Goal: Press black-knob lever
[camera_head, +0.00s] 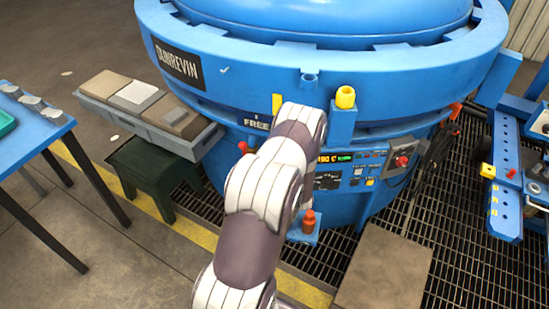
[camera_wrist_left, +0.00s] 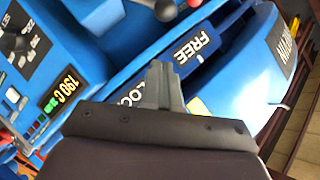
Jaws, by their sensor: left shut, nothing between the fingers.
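The black-knob lever shows in the left wrist view as a dark round knob (camera_wrist_left: 165,11) on a pale shaft at the top edge, partly cut off. My left gripper (camera_wrist_left: 160,72) is shut and empty, its grey fingertips in front of the FREE and LOCK label plate (camera_wrist_left: 195,48). In that picture the knob is above the fingertips, with a visible gap. In the head view my left arm reaches up to the blue furnace (camera_head: 400,75); its forearm hides the gripper and the black knob. My right gripper is in neither view.
A control panel (camera_head: 352,166) with a lit display is right of my arm. A red knob (camera_head: 243,147) is left of it. A red-topped post (camera_head: 308,222) stands low beside the arm. A grey parts tray (camera_head: 205,140) and green stool (camera_head: 160,165) are at left.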

